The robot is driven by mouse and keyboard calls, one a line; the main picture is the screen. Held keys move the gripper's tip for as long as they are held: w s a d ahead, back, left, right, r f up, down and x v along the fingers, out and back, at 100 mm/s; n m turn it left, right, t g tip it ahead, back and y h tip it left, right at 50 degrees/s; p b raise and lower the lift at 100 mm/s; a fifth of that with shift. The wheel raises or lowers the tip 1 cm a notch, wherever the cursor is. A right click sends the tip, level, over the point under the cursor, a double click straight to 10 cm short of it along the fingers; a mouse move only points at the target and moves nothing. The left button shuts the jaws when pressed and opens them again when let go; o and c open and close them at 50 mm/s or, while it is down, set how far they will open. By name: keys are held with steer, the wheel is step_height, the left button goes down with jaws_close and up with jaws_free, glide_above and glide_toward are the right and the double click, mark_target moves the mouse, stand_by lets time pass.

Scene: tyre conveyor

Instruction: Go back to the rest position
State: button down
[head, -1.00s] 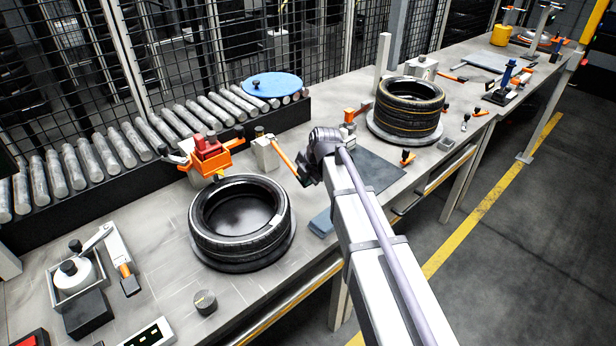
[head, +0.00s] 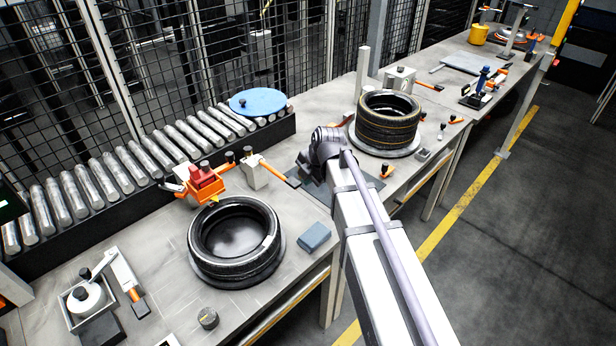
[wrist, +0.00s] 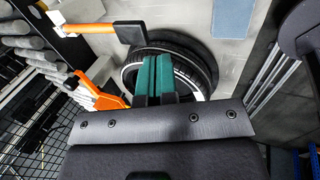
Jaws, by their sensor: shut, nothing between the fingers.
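My gripper shows in the wrist view (wrist: 157,78) with its green fingers together and nothing between them. In that view a tyre (wrist: 188,62) lies beyond the fingers, which cover part of it. In the head view my arm reaches over the bench and its wrist end is above a dark plate, with the fingers hidden. The tyre on the near bench (head: 236,240) lies flat on a round base, left of my arm. A stack of tyres (head: 388,119) stands on a round base beyond my arm.
A roller conveyor (head: 150,155) with a blue disc (head: 258,102) runs along the mesh fence. An orange and red device (head: 205,181) and an orange-handled lever (head: 278,172) stand behind the near tyre. A blue-grey block (head: 314,236) lies beside my arm. The floor right of the bench is clear.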

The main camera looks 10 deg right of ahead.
stand_by(0.4)
steer(key=s+d+f+m+g+h, duration=0.1)
steer(key=s+d+m+g+h, duration=0.1)
steer(key=s+m, duration=1.7)
steer(key=m+g, duration=0.1)
steer(key=m, duration=0.4)
steer(key=shift+s+d+m+g, duration=0.2)
steer(key=shift+s+m+g, duration=0.1)
steer(key=shift+s, duration=0.05)
steer(key=shift+f, duration=0.15)
